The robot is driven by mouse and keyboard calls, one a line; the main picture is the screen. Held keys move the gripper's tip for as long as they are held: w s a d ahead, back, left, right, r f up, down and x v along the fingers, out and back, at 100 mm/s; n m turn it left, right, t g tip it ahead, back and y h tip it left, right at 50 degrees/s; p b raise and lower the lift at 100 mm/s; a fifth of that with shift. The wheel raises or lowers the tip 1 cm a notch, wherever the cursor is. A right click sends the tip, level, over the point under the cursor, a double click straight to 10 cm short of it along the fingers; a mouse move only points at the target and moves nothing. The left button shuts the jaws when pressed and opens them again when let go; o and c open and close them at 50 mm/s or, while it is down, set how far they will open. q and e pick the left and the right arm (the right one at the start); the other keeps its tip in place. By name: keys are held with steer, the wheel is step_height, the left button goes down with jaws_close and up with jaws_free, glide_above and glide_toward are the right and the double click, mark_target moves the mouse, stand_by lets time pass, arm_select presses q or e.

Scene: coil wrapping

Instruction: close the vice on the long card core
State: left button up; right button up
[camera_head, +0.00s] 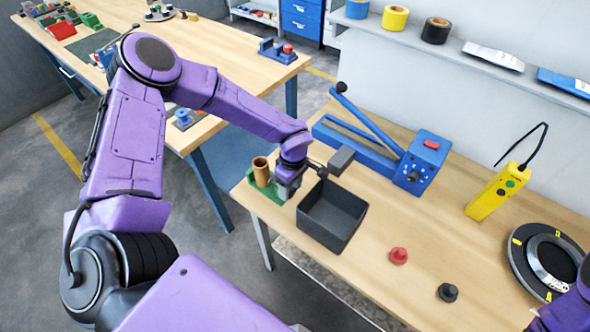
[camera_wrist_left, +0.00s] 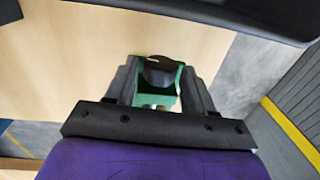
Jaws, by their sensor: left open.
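The green vice (camera_head: 256,188) stands at the left end of the near workbench. The brown card core (camera_head: 261,164) stands upright in it. My left gripper (camera_head: 285,188) is at the vice's right side, low over the bench and pointing down, close beside the core. In the left wrist view my open left gripper (camera_wrist_left: 160,88) has its fingers on either side of a dark rounded part (camera_wrist_left: 160,70) at the green vice (camera_wrist_left: 177,99). Whether the fingers touch that part cannot be told. The core is not clearly seen there. My right gripper is out of view.
A dark open bin (camera_head: 332,214) stands just right of the gripper, with a grey block (camera_head: 341,160) behind it. A blue lever device (camera_head: 380,150) is at the back. Red (camera_head: 398,256) and black (camera_head: 447,292) knobs lie in front. A yellow device (camera_head: 497,192) stands right.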

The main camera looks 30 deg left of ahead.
arm_select(q)
steer(key=shift+s+t, duration=0.25)
steer(key=shift+t, duration=0.25)
steer(key=shift+w, duration=0.1)
steer(key=shift+f+t+b, duration=0.15)
steer(key=shift+t+b, duration=0.15)
steer(key=shift+s+f+t+b, duration=0.25)
steer(key=shift+s+t+b, duration=0.1)
steer(key=shift+t+b, duration=0.85)
steer(key=shift+s+r, duration=0.15)
steer(key=shift+r+t, duration=0.2)
steer(key=shift+t, duration=0.1)
